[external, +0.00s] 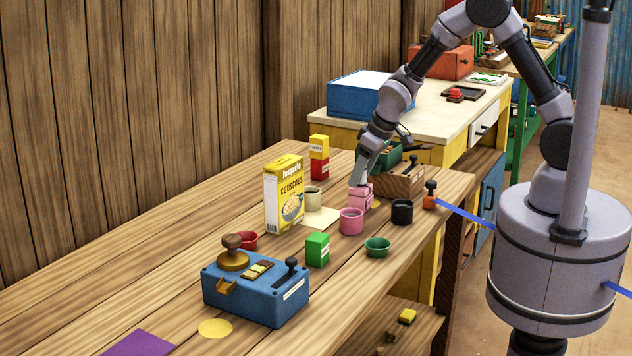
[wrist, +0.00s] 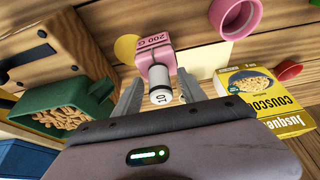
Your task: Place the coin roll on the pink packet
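The pink packet (wrist: 154,43), marked 200 G, stands on the wooden table; it also shows in the external view (external: 367,203), just below my gripper (external: 358,184). The coin roll (wrist: 160,78) is a pale cylinder with "10" on its near end. In the wrist view it lies between the fingers of my gripper (wrist: 160,82), end-on over the packet, and seems to stand upright on it. Thin gaps show between the roll and both fingers, so the gripper looks open around it. The external view does not show the roll clearly.
A yellow couscous box (external: 284,195), a pink cup (external: 351,221) and a black cup (external: 401,212) stand nearby. A wooden block (external: 404,183) and a green tray of nuts (wrist: 58,113) are close beside the gripper.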

